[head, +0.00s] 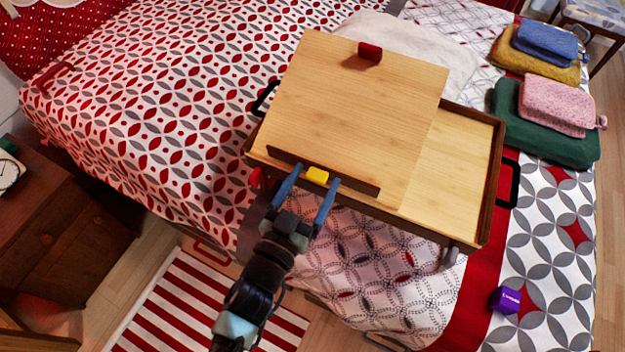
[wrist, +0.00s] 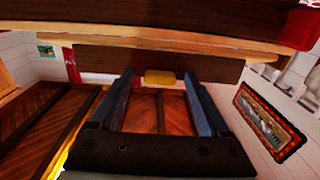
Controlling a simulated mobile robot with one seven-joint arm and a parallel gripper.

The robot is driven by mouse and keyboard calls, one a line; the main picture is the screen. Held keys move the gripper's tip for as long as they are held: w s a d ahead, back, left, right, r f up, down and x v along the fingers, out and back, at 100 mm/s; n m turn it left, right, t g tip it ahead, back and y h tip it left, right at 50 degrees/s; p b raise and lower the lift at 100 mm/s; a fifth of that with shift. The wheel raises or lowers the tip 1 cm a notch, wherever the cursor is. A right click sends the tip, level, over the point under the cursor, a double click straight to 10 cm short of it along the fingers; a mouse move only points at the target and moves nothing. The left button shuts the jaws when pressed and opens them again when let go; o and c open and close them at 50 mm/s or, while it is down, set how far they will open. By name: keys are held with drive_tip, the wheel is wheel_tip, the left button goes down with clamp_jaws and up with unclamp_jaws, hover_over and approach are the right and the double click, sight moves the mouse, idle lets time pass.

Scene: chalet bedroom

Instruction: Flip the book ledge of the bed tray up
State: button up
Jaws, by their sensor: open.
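The bed tray (head: 465,215) stands on the bed, with a light wood top panel (head: 360,110) on its left part. The book ledge (head: 350,184) is a dark brown strip along the panel's near edge, with a yellow tab (head: 317,174) on it. The ledge (wrist: 215,68) and its tab (wrist: 159,78) also show in the wrist view. My gripper (head: 316,178) is open and empty at the near edge, its blue fingers on either side of the tab. I cannot tell whether the fingers touch the ledge.
A red block (head: 370,51) sits at the panel's far edge. A black handle (head: 509,184) is on the tray's right side. Folded cloths (head: 545,135) and a purple box (head: 505,299) lie on the bed to the right. A wooden nightstand (head: 70,235) stands at left.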

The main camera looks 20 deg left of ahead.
drive_tip(key=shift+c, duration=0.2)
clamp_jaws()
drive_tip(key=t+b, duration=0.1)
drive_tip(key=b, duration=0.2)
drive_tip(key=f+t+b, duration=0.1)
drive_tip(key=b, duration=0.3)
drive_tip(key=shift+s+f+t+b, duration=0.25)
drive_tip(key=shift+t+b, duration=0.05)
drive_tip(key=shift+t, duration=0.1)
drive_tip(key=shift+r, duration=0.15)
drive_tip(key=shift+o, duration=0.2)
unclamp_jaws()
